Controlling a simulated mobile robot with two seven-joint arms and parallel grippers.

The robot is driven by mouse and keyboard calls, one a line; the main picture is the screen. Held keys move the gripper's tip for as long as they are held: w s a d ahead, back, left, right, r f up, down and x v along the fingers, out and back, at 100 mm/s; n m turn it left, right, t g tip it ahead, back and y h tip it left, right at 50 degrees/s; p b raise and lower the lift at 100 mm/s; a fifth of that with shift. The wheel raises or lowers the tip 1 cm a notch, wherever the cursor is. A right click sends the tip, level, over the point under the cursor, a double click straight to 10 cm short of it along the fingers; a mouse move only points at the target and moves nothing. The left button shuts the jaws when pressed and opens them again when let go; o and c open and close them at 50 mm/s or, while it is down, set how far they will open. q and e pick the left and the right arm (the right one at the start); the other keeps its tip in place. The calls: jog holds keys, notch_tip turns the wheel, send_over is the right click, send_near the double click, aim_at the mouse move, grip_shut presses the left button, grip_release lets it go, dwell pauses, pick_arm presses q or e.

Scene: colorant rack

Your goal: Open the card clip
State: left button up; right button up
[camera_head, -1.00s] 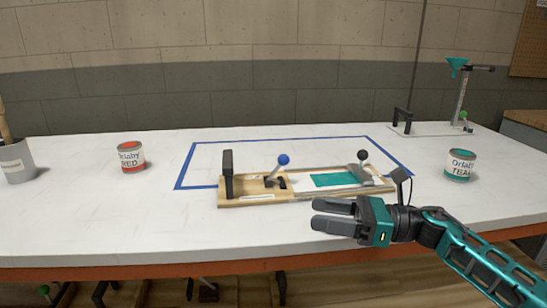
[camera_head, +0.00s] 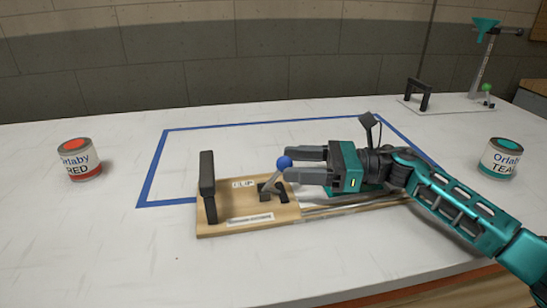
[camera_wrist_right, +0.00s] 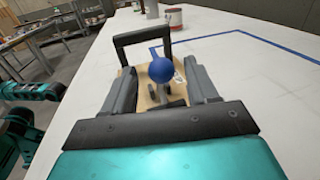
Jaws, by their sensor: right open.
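The card clip is a lever with a blue ball knob (camera_head: 284,162) on a wooden board (camera_head: 225,222) marked with a label that seems to read "CLIP". The lever leans up to the right from a dark bracket. My right gripper (camera_head: 310,165) is open, with its fingertips at the blue knob. In the right wrist view the blue knob (camera_wrist_right: 161,70) stands between the two open fingers, and I cannot tell whether they touch it. The teal card and the black-knobbed lever are mostly hidden behind my right gripper. My left gripper is not in view.
A black upright handle (camera_head: 208,187) stands at the board's left end. A red paint can (camera_head: 79,160) stands at left and a teal can (camera_head: 501,158) at right. A funnel stand (camera_head: 485,60) is at back right. Blue tape (camera_head: 150,180) outlines clear white table.

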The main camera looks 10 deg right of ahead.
aim_at(282, 163)
jog(key=shift+x, duration=2.35)
jog(key=shift+w, duration=0.1)
jog(key=shift+c, duration=0.2)
grip_shut()
